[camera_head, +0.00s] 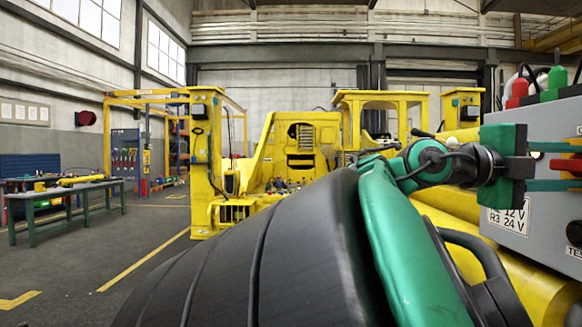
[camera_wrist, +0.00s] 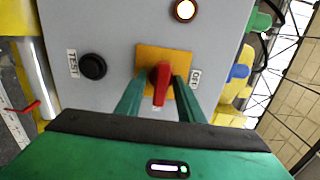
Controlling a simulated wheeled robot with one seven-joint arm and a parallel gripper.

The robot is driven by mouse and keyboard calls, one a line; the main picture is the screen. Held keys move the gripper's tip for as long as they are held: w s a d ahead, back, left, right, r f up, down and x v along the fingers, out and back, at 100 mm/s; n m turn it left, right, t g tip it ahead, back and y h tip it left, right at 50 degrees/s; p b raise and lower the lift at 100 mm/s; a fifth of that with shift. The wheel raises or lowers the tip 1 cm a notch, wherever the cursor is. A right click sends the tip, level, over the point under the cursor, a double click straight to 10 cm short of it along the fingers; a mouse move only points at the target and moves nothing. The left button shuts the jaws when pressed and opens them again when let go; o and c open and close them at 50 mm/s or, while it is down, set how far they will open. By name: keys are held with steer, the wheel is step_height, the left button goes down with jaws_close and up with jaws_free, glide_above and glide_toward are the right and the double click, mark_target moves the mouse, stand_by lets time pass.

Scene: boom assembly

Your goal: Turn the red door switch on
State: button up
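The red switch (camera_wrist: 161,84) is a lever on a yellow plate (camera_wrist: 150,54) on the face of a grey control box (camera_wrist: 115,30). In the wrist view its lever runs nearly up and down in the picture. A label reading OFF (camera_wrist: 194,77) is to its right; another label below the lever is mostly hidden. My gripper (camera_wrist: 158,82) has its green fingers on either side of the lever, with visible gaps. In the head view the red switch (camera_head: 569,165) shows between the fingers of my gripper (camera_head: 560,166), at the right edge.
A black TEST button (camera_wrist: 92,66) is left of the switch, and a lit round lamp (camera_wrist: 185,10) is above it. Green (camera_wrist: 258,22) and blue (camera_wrist: 238,73) connectors stick out from the box's side.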

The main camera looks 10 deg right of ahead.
steer(key=v, duration=1.1)
steer(key=shift+w, duration=0.2)
steer(key=shift+d, duration=0.15)
steer(key=w+d+f+n+t+y, duration=0.4)
steer(key=w+f+n+t+y, duration=0.35)
steer(key=w+f+n, duration=0.5)
steer(key=s+a+f+n+g+y, duration=0.2)
steer(key=s+f+n+y, duration=0.3)
steer(key=s+f+n, duration=0.5)
steer(key=s+a+f+n+g+y, duration=0.1)
steer(key=s+a+f+n+y, duration=0.3)
steer(key=s+f+n, duration=0.6)
step_height(320, 180, down, 10)
steer(key=shift+s+g+y, duration=0.35)
steer(key=shift+s+y, duration=0.3)
steer(key=shift+s, duration=0.2)
steer(key=shift+w+a, duration=0.1)
